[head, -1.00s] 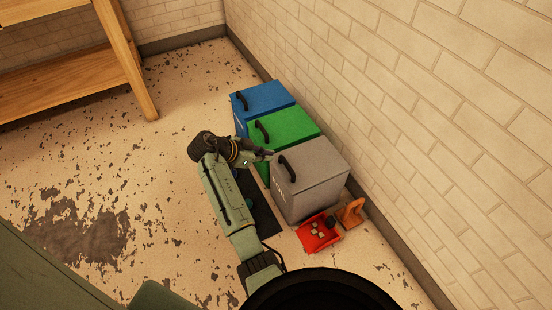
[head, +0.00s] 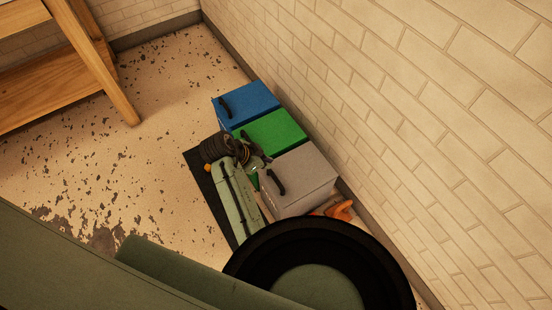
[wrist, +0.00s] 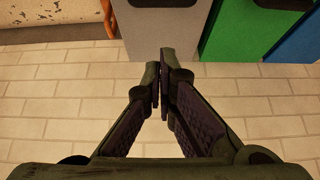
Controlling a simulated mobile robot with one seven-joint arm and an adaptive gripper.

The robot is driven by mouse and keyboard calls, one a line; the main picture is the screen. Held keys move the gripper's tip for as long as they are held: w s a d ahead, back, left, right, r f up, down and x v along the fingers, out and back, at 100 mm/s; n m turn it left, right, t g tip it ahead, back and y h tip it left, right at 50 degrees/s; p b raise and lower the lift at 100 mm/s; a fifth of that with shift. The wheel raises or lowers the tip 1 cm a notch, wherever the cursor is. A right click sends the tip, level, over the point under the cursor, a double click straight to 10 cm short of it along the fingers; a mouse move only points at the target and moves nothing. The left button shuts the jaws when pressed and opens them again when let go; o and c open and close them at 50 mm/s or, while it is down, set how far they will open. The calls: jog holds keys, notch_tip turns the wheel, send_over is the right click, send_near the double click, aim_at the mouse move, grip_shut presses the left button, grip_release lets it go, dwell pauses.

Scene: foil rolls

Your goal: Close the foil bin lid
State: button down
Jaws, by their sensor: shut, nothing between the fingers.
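The foil bin (head: 308,178) is the grey one, nearest in a row of three against the wall. Its lid looks flat and down on the body, with no gap that I can make out. A black handle (head: 277,182) sits at its left edge. In the wrist view the grey bin (wrist: 165,38) is at the top middle, beyond the fingertips. My gripper (head: 261,160) is beside the left edges of the green and grey bins. Its fingers (wrist: 162,75) are together and empty. Whether they touch a bin is unclear.
A green bin (head: 270,133) and a blue bin (head: 245,104) stand beyond the grey one. Part of an orange object (head: 340,210) shows by the wall. A dark mat (head: 211,200) lies left of the bins. A wooden shelf (head: 95,60) stands at upper left; floor between is open.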

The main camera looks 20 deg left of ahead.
jog(key=p, duration=0.1)
send_over(277, 180)
notch_tip(277, 180, down, 8)
jog(key=f, duration=0.1)
jog(key=shift+w+d+f+p, duration=0.1)
jog(key=shift+f+p, duration=0.25)
jog(key=shift+f, duration=1.25)
